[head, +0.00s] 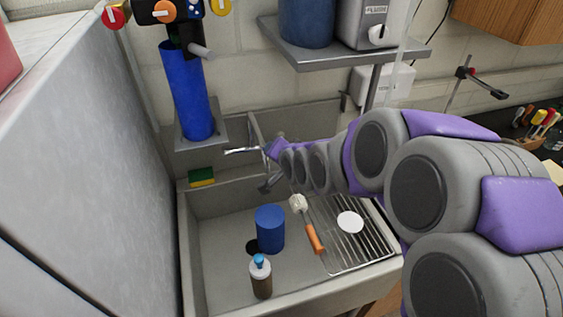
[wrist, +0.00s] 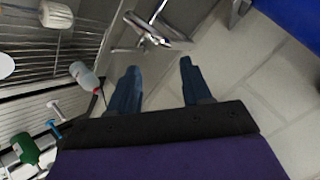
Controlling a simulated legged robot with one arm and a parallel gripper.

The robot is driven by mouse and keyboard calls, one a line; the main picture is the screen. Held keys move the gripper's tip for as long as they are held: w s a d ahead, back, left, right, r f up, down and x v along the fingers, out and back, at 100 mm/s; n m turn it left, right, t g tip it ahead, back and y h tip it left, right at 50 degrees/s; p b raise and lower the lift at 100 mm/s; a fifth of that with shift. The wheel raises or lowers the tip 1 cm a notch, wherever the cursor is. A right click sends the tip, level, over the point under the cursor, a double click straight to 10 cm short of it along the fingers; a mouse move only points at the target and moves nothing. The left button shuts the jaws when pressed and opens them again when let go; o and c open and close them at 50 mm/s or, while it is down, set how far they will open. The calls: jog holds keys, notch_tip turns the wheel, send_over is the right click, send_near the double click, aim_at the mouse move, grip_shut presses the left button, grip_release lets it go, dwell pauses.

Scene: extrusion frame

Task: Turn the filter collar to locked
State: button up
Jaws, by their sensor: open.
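The filter is a tall blue cylinder (head: 188,92) hanging on the back wall at the upper left in the head view. At its top is a dark collar (head: 183,36) with a short grey handle (head: 201,51) pointing right and slightly down. My gripper (wrist: 156,66) shows in the wrist view with two blue-grey fingers apart and nothing between them. In the head view my arm reaches in from the right and ends over the sink, right of and below the filter; its fingers are hard to make out. A blue surface (wrist: 296,18) at the wrist view's top right may be the filter.
A metal tap (wrist: 150,30) lies just beyond my fingers in the wrist view. The sink holds a blue cup (head: 270,229), a bottle (head: 261,280), a brush (head: 308,225) and a rack (head: 362,252). A shelf (head: 335,58) stands right of the filter; a grey panel (head: 85,170) stands left.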

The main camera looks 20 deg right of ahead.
jog(key=shift+s+d+f+g, duration=0.3)
jog(key=shift+s+d+f, duration=0.25)
jog(key=shift+d+f, duration=0.2)
jog(key=shift+a, duration=0.15)
